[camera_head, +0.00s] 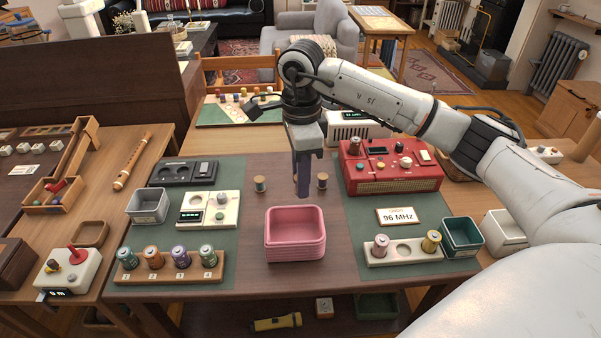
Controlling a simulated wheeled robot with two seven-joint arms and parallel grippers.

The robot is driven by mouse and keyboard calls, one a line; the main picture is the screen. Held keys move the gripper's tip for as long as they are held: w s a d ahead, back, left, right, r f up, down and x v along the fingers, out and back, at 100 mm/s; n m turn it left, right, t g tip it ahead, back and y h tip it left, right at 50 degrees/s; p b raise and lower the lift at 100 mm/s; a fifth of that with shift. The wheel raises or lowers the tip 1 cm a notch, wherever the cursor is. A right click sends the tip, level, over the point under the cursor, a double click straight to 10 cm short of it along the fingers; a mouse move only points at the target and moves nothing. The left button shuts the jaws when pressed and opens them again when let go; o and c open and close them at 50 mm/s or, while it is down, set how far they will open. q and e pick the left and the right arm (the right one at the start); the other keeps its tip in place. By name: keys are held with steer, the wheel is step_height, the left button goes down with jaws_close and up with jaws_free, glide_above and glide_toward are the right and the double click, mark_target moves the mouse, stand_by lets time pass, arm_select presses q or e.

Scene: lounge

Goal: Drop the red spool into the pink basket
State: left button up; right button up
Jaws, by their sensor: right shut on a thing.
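The pink basket (295,252) stands empty on the brown middle strip of the table, nearest the front. My right gripper (303,190) points straight down just behind the basket and higher up, its dark fingers shut. What it holds is hidden by the fingers, so I cannot make out its colour. I see no spool that is clearly red. A pinkish spool (381,244) stands in the pale rack at the right, with a yellow spool (431,240) beyond an empty hole. My left gripper is out of view.
Two wooden spools (260,184) stand behind the basket, one on each side of the gripper. A rack of several coloured spools (170,270) is at the left front. A red radio (395,172), grey bin (148,207) and green bin (462,237) surround the middle.

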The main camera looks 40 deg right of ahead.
step_height(320, 180, down, 6)
steer(key=b, duration=0.3)
steer(key=shift+r, duration=0.2)
steer(key=o, duration=1.1)
steer(key=shift+r, duration=0.1)
step_height(320, 180, up, 10)
steer(key=shift+r+b, duration=0.1)
steer(key=shift+b, duration=0.2)
steer(key=shift+s, duration=0.1)
